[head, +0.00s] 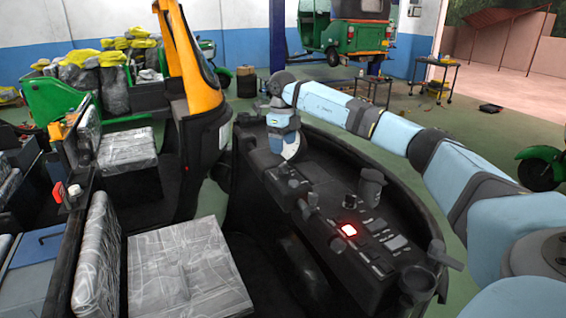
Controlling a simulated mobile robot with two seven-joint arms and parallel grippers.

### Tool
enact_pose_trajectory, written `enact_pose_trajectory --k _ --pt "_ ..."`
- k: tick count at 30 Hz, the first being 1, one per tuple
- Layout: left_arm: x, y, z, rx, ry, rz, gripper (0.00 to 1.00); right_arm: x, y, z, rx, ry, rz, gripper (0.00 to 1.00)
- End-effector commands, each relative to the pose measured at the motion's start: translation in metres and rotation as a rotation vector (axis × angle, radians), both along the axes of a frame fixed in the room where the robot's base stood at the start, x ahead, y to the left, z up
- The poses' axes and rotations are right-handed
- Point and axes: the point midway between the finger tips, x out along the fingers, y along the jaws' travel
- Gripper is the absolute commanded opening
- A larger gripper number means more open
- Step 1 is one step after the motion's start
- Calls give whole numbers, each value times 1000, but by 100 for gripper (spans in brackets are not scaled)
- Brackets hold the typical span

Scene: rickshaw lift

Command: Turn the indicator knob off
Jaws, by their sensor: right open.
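A black curved dashboard (330,190) fills the middle and right of the head view. Several dark knobs and levers stand on it, among them a short one (292,184) at its left and a taller cylindrical one (371,186) at its back. I cannot tell for certain which is the indicator knob. My right arm reaches in from the right over the dashboard. Its gripper (290,152) points down at the dashboard's far left end, open; its fingers are partly hidden. My left gripper is out of view.
Grey patterned seats (185,268) lie at left, beside the dashboard. A yellow and black pillar (190,70) rises behind the seats. Sacks fill a green cart (55,105) at the back left. A green vehicle (355,38) is raised at the back. Open floor lies beyond.

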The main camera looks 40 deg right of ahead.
Motion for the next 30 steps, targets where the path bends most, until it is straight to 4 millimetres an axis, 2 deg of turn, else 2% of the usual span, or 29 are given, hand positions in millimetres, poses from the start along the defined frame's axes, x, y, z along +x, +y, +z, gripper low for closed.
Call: enact_pose_trajectory --k 3,10,15,23,24,30 --pt "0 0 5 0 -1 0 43 -1 0 -26 -1 5 0 68" --pt "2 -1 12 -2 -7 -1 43 0 0 -61 1 1 0 68" --pt "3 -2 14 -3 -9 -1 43 0 0 -72 0 0 0 68" --pt "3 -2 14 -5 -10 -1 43 0 0 -74 0 -1 1 68" --pt "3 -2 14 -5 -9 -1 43 0 0 -74 0 -1 1 66" --pt "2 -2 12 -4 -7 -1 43 0 0 -74 0 -1 1 20"
